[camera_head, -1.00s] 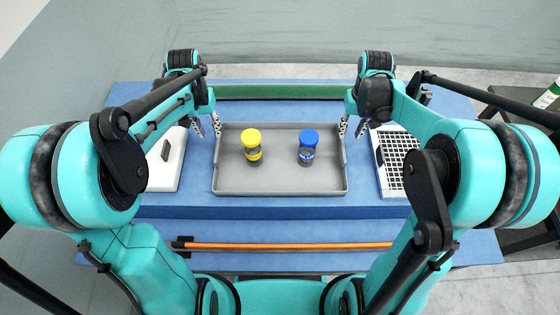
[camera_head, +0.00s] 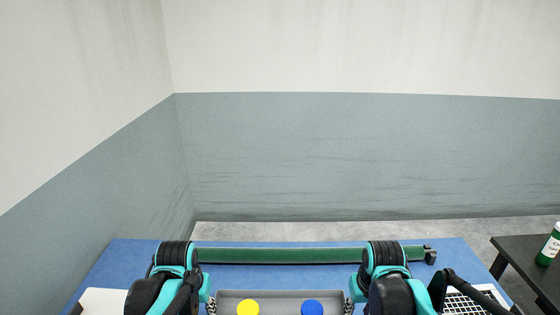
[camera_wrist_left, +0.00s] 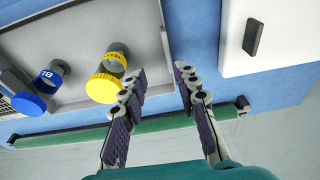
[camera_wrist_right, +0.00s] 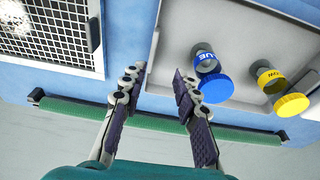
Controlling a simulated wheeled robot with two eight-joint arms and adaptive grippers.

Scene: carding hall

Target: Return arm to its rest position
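The grey tray (camera_head: 280,294) holds a yellow-lidded jar (camera_head: 247,307) and a blue-lidded jar (camera_head: 312,307), cut off by the bottom edge of the head view. My left gripper (camera_wrist_left: 161,72) is open in the left wrist view, with the tray's side wall showing between its fingertips. My right gripper (camera_wrist_right: 159,70) is open in the right wrist view, with the opposite tray wall between its fingertips. Whether either finger touches the tray, I cannot tell. Both jars stand upright inside the tray. In the head view the fingers are mostly cut off.
The blue table (camera_head: 120,265) carries a green roller (camera_head: 290,255) along its back. A white box (camera_wrist_left: 270,35) is beside the left gripper, and a white grid rack (camera_wrist_right: 55,30) beside the right. A dark side table (camera_head: 525,260) with a green bottle (camera_head: 549,247) stands at right.

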